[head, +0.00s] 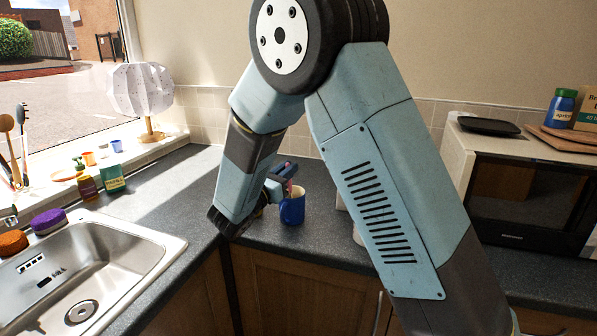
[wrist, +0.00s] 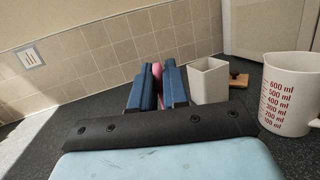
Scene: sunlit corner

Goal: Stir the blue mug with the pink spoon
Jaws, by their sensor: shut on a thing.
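The blue mug (head: 292,210) stands upright on the dark worktop near the corner in the head view. My gripper (head: 281,178) is just above and behind the mug's rim in that view. In the wrist view my gripper (wrist: 158,88) is shut on the pink spoon (wrist: 157,70), whose pink end shows between the blue fingers. A small pink part of the spoon (head: 290,186) also shows at the mug's opening in the head view. I cannot tell how deep its lower end is. The mug is hidden in the wrist view.
A white square cup (wrist: 208,82) and a white measuring jug (wrist: 289,95) stand right of my gripper in the wrist view. The sink (head: 150,240) lies left. A microwave (head: 530,205) stands right. Worktop (head: 190,170) at the back left is clear.

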